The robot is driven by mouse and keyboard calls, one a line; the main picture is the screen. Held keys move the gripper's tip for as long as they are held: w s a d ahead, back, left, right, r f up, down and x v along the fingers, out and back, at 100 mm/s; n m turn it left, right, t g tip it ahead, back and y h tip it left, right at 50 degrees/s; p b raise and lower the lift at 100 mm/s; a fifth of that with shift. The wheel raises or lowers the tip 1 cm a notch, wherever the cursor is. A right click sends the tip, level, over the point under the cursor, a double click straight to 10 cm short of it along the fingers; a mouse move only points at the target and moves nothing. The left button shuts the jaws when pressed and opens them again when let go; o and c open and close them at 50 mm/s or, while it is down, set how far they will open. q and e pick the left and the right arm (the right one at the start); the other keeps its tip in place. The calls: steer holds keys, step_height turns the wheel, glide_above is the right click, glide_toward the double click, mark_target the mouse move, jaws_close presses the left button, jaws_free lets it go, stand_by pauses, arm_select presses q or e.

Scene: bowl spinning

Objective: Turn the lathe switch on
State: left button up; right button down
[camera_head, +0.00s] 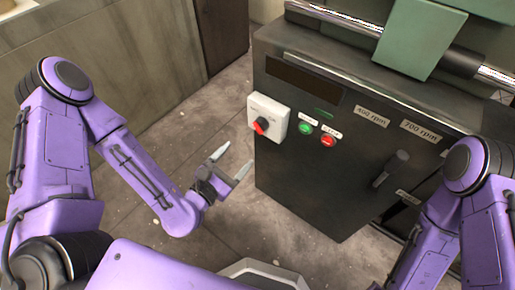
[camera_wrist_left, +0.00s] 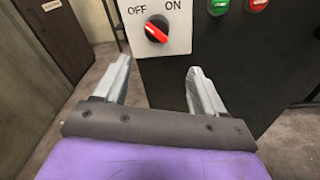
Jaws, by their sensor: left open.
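The lathe switch is a white plate (camera_head: 267,117) with a red knob (camera_head: 261,125) on the left of the dark lathe cabinet's front. In the left wrist view, the red knob (camera_wrist_left: 157,29) sits below the printed words OFF and ON, slanted with its upper end toward the OFF side. My left gripper (camera_head: 232,161) is open and empty, below and left of the switch and apart from it. In the left wrist view, its two fingers (camera_wrist_left: 158,66) are spread below the knob. My right gripper is out of view; only part of the right arm shows.
The cabinet (camera_head: 330,190) also carries a green button (camera_head: 306,128), a red button (camera_head: 328,141), rpm labels and a lever (camera_head: 392,168). The green lathe part (camera_head: 418,35) and a metal rod are above. Floor left of the cabinet is clear. A brown door (camera_head: 222,32) stands behind.

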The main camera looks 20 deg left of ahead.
mark_target(257, 129)
arm_select(q)
steer(key=shift+n+t, duration=0.4)
steer(key=shift+n, duration=0.3)
steer(key=x, duration=0.7)
steer(key=r+x, duration=0.1)
steer(key=x, duration=0.3)
steer(key=shift+b, duration=0.3)
steer(key=c, duration=1)
